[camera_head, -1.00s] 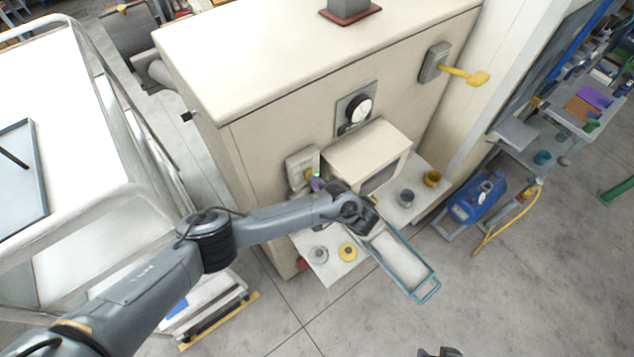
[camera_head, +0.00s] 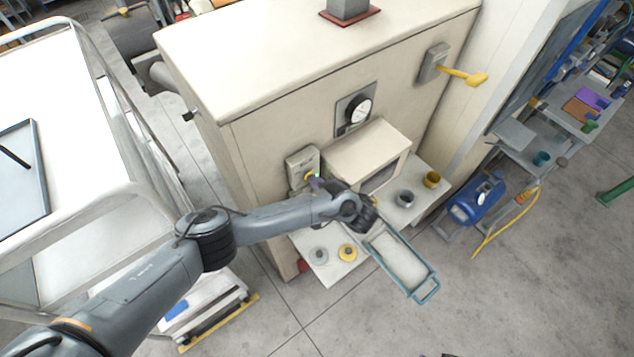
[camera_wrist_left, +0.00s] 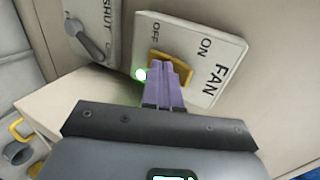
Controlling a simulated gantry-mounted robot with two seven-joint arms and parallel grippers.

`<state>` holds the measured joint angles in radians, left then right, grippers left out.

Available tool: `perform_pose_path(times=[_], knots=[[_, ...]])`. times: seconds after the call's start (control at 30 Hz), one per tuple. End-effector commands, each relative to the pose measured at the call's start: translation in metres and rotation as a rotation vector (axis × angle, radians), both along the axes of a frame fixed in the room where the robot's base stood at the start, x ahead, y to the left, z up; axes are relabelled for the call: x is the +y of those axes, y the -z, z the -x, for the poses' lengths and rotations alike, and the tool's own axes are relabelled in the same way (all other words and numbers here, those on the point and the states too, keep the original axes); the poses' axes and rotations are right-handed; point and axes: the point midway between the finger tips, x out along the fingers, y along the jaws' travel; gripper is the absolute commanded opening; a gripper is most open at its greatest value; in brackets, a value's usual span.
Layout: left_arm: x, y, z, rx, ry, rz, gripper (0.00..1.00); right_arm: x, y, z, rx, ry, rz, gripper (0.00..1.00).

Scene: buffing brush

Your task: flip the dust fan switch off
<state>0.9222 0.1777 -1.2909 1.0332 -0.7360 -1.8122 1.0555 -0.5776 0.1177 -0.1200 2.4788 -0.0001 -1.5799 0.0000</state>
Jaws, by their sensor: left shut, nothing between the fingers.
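The fan switch is on a pale plate (camera_head: 301,162) on the front of the beige cabinet. In the left wrist view the plate (camera_wrist_left: 222,62) reads FAN, ON and OFF. Its yellow lever (camera_wrist_left: 168,64) sits behind my left gripper's purple fingertips (camera_wrist_left: 163,72) and is partly hidden by them. I cannot tell whether they touch it, or which label the lever is set to. A green light glows beside the fingertips. My left gripper (camera_head: 315,181) is shut and empty at the switch. My right gripper cannot be made out.
A second plate marked SHUT with a grey lever (camera_wrist_left: 90,42) is beside the fan plate. A shelf with knobs and a blue-framed tray (camera_head: 405,262) lie below.

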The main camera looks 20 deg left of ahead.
Motion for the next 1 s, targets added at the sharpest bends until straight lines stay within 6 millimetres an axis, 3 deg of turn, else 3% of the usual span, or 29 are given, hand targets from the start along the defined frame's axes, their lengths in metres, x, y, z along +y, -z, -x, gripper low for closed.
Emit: perform_pose_path(times=[0.2,0.67,1.0], knots=[[0.000,-0.011,0.000,0.000,-0.001,-0.001,0.00,0.000,-0.010,0.000,0.000,0.000,0.000,0.43],[-0.001,-0.012,0.000,0.001,0.000,0.000,0.00,-0.001,-0.011,0.001,0.002,-0.002,0.002,0.43],[-0.024,-0.031,0.014,0.002,0.005,0.000,0.00,-0.001,-0.033,0.001,0.003,-0.002,0.003,0.43]])
